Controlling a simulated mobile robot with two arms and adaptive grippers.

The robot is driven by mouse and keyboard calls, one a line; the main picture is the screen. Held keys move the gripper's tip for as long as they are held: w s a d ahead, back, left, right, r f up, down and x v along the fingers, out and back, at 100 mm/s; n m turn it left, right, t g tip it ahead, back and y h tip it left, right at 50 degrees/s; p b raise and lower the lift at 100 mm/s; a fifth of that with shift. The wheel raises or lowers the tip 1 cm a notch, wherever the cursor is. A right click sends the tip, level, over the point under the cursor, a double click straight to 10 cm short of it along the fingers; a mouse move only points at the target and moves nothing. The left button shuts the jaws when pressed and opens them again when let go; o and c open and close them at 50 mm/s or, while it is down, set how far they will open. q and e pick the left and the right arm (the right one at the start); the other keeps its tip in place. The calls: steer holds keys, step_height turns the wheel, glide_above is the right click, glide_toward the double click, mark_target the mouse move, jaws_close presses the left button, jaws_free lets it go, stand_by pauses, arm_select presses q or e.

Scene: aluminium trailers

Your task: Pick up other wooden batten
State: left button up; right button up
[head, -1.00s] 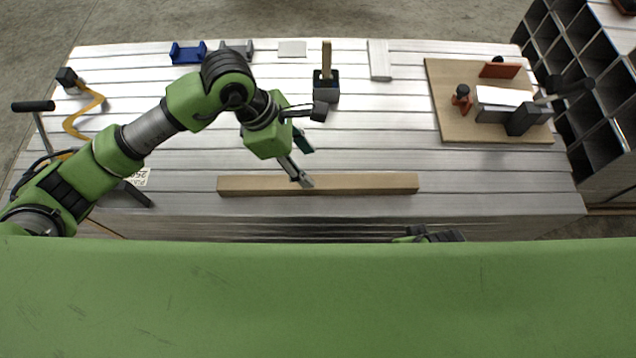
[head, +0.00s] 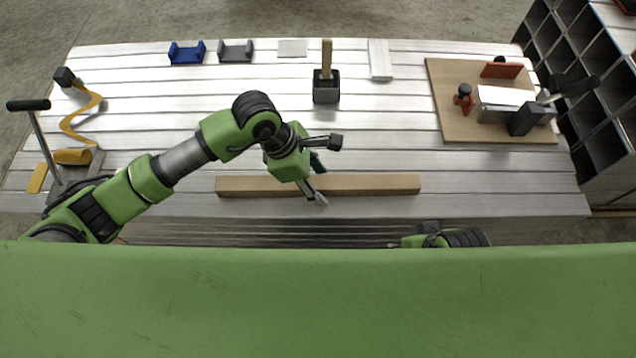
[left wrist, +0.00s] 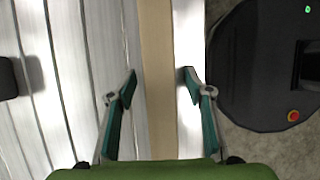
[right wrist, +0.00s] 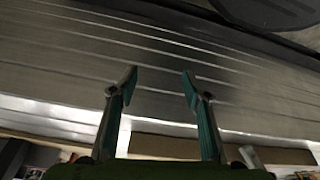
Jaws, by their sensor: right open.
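A long wooden batten (head: 375,184) lies flat along the near edge of the aluminium trailer bed (head: 480,180) in the head view. My left gripper (head: 318,199) is over the batten's middle and hides part of it. In the left wrist view the batten (left wrist: 157,70) runs lengthwise between the open fingers of my left gripper (left wrist: 158,78), with nothing held; I cannot tell their height above it. My right gripper (right wrist: 158,78) is open and empty, facing the ribbed metal. In the head view the right arm shows low at the near edge, its fingers mostly hidden.
A mallet in a dark holder (head: 326,90), a blue bracket (head: 187,53) and a grey bracket (head: 236,51) stand toward the back. A wooden board (head: 445,100) with tools is at the right, by dark shelving (head: 590,90).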

arm_select(q)
jaws_close()
steer(key=shift+r, duration=0.1)
